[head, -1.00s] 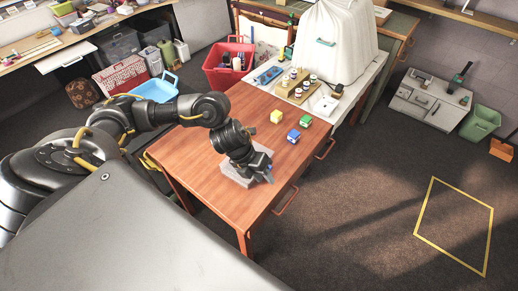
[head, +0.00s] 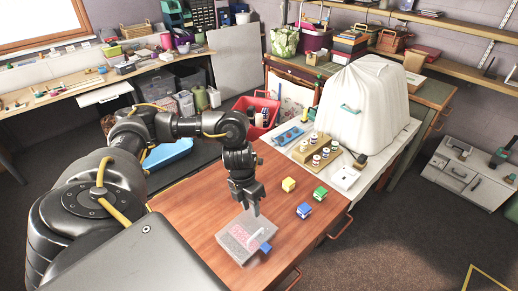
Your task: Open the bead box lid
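A pale grey, see-through box (head: 238,239), which looks like the bead box, lies near the front of the brown wooden table. Reddish marks or contents show on its top, and a blue piece (head: 265,247) sits at its right edge. Its top looks flat and closed. My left gripper (head: 251,211) points down just above the far edge of the box. Its two fingers look apart, with nothing visible between them. I cannot tell whether a fingertip touches the box. My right gripper is out of view.
On the table (head: 190,212), a yellow block (head: 289,184), a green block (head: 320,193) and a blue block (head: 304,211) stand right of my gripper. Behind them are a wooden jar rack (head: 317,152), a red basket (head: 257,112) and a white covered object (head: 362,100).

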